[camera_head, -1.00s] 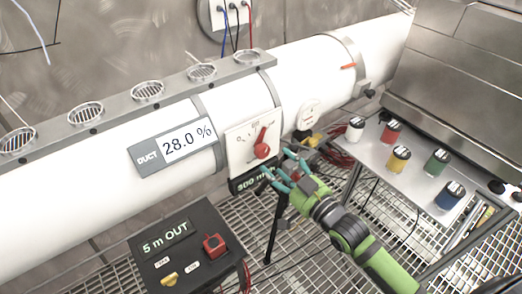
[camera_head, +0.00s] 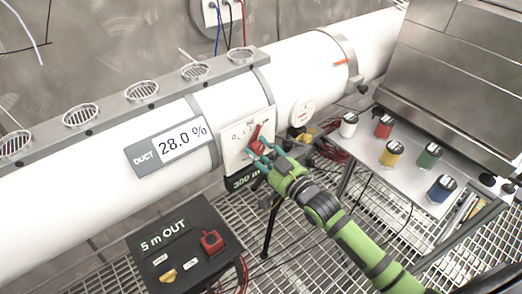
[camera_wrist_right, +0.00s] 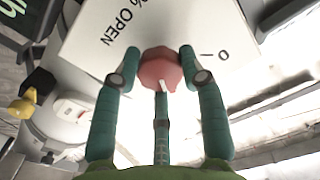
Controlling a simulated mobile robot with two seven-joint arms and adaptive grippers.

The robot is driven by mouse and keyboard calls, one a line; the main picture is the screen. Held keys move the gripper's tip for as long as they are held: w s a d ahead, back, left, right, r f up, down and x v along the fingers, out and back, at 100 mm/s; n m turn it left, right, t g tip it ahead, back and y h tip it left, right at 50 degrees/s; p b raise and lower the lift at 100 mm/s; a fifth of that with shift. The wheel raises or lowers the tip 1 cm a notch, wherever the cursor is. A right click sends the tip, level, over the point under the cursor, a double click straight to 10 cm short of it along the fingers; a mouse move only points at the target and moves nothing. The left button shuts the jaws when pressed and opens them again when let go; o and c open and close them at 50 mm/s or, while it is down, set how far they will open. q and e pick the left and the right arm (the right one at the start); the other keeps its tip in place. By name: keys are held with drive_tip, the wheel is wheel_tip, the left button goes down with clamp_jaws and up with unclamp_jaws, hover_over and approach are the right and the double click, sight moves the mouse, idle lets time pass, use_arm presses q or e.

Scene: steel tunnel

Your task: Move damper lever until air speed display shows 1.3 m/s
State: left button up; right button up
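The damper lever is red (camera_head: 255,140) and sits on a white dial plate (camera_head: 238,132) on the front of the white duct. In the right wrist view its red knob (camera_wrist_right: 160,68) lies between my fingers, in front of the plate marked "% OPEN". My right gripper (camera_head: 257,150) is at the lever with its teal fingers spread around the knob; it also shows in the right wrist view (camera_wrist_right: 160,62). A narrow gap shows at the left finger; contact at the right finger is unclear. The duct display (camera_head: 172,145) reads 28.0 %. No m/s reading is legible. My left gripper is out of view.
A black box (camera_head: 180,245) marked "5 m OUT" with a red knob stands at front left. A partly covered display (camera_head: 243,181) begins with "300". A table (camera_head: 372,157) with several coloured jars stands right.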

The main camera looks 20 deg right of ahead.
drive_tip(key=shift+r+n+p, duration=0.35)
drive_tip(key=shift+n+p, duration=0.05)
drive_tip(key=shift+p, duration=0.05)
drive_tip(key=shift+n, duration=0.4)
drive_tip(key=o, duration=1.1)
drive_tip(key=shift+f, duration=0.1)
drive_tip(key=shift+o, duration=0.2)
drive_tip(key=shift+f, duration=0.1)
drive_tip(key=shift+s+d+f, duration=0.1)
drive_tip(key=shift+s+d, duration=0.05)
drive_tip(key=shift+s, duration=0.25)
drive_tip(key=v, duration=1.1)
